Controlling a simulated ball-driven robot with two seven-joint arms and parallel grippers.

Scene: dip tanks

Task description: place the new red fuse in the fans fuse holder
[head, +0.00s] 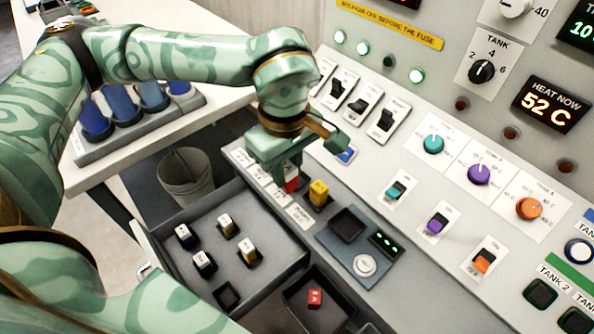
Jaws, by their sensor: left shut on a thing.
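My left gripper (284,178) reaches down over the row of fuse holders at the panel's lower left edge. It is shut on a red fuse (291,185), which shows just below the fingers, close to the labelled strip (299,213). The fingers hide the holder beneath, so I cannot tell whether the fuse is seated. A yellow fuse (318,192) stands just to the right of it. Another red fuse (315,298) lies in a dark bin (298,285) at the bottom. My right gripper is not in view.
An open grey drawer (178,218) holds several pale-topped fuses and an empty slot (227,295). A row of breaker switches (361,103) stands behind my gripper. A small tester plate (352,240) lies to the right. A bucket (186,175) stands on the floor at left.

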